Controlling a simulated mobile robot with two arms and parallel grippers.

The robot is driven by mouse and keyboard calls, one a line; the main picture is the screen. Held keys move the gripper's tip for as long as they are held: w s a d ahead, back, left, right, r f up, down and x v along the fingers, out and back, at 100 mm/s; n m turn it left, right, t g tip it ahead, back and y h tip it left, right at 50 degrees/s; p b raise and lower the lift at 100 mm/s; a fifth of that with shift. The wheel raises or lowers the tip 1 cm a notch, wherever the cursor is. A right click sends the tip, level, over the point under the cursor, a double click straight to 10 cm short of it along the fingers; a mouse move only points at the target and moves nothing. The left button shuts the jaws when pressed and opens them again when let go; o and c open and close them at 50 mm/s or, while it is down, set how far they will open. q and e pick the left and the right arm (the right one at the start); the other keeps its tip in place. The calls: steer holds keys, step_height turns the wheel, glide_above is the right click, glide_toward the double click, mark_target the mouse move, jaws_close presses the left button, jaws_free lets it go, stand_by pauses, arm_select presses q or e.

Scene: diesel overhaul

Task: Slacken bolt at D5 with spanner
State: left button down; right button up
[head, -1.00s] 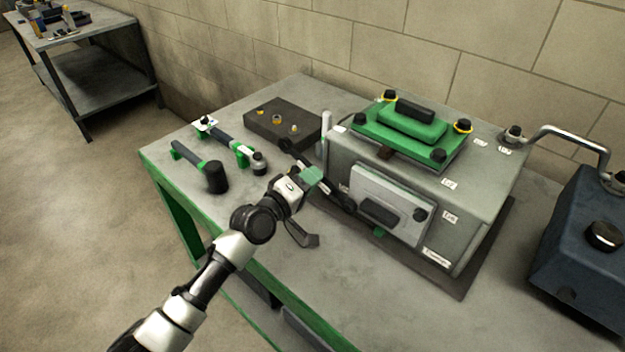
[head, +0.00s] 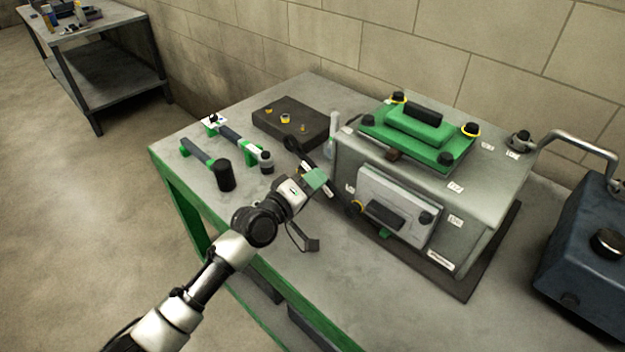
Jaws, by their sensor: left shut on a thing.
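My left gripper (head: 316,180) is shut on the dark spanner (head: 326,184), in front of the grey engine block (head: 462,205). The spanner slants from a ring end at upper left down toward the block's front cover (head: 393,190). Another dark bolt (head: 426,217) sits at the cover's right. The small white labels are too blurred to read surely, so I cannot tell which bolt is D5. My right gripper is not in view.
A green cover (head: 408,136) with dark and yellow-ringed bolts tops the block. A mallet (head: 222,174), another tool (head: 238,142) and a dark tray (head: 270,122) are at left on the workbench (head: 345,300). A blue machine (head: 580,245) stands at right. The bench front is clear.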

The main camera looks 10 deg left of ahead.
arm_select(q)
steer(key=shift+r, duration=0.15)
steer(key=d+r+m+p, duration=0.1)
steer(key=m+p, duration=0.1)
steer(key=s+d+r+m+p, duration=0.1)
steer(key=m, duration=0.1)
steer(key=s+d+r+m+p, duration=0.1)
steer(key=r+m+p, duration=0.1)
steer(key=m, duration=0.1)
steer(key=shift+s+d+p, duration=0.15)
steer(key=shift+s+p, duration=0.05)
steer(key=shift+p, duration=0.15)
steer(key=shift+w, duration=0.1)
stand_by(0.5)
